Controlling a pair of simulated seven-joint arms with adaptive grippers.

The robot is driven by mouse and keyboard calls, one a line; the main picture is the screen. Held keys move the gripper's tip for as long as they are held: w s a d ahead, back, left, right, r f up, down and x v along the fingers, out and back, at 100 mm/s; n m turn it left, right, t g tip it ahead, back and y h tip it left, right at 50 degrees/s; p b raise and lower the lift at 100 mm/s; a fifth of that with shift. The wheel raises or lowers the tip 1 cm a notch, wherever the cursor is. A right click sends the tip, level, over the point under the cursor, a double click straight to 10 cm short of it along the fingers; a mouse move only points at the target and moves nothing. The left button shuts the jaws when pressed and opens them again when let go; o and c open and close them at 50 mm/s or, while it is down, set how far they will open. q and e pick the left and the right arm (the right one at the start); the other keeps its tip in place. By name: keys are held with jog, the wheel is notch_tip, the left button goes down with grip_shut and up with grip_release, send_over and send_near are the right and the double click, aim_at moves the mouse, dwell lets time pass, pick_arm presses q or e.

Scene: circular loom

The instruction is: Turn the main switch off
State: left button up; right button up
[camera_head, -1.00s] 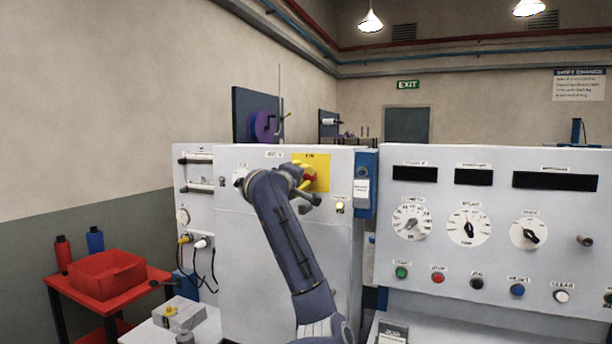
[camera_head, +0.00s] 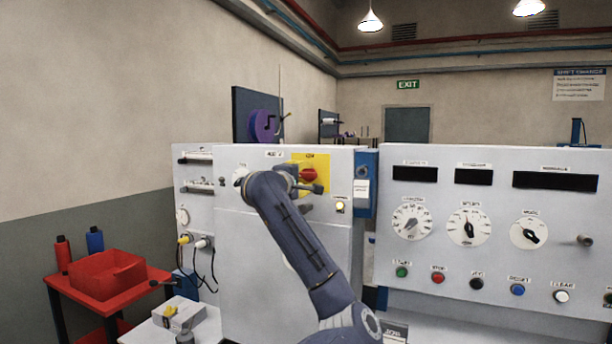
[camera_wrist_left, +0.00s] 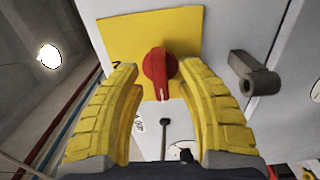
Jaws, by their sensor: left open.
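The main switch is a red rotary knob (camera_head: 309,174) on a yellow plate (camera_head: 322,164), high on the pale cabinet front. In the left wrist view the red knob (camera_wrist_left: 160,72) stands out from the yellow plate (camera_wrist_left: 120,40), with a white mark near its lower end. My left gripper (camera_wrist_left: 160,80) is open, with one yellow finger on each side of the knob in that view. Gaps show between the fingers and the knob. In the head view my wrist hides most of the gripper and part of the plate. My right gripper is not in view.
A grey lever handle (camera_wrist_left: 252,76) sticks out right of the plate in the wrist view. A blue box (camera_head: 366,168) is on the cabinet's right edge. A control panel (camera_head: 450,255) with dials and buttons stands right. A red bin (camera_head: 105,272) is at lower left.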

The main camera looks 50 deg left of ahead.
pick_arm(q)
jog(key=v, duration=0.6)
jog(key=shift+s, duration=0.2)
jog(key=shift+d, duration=0.1)
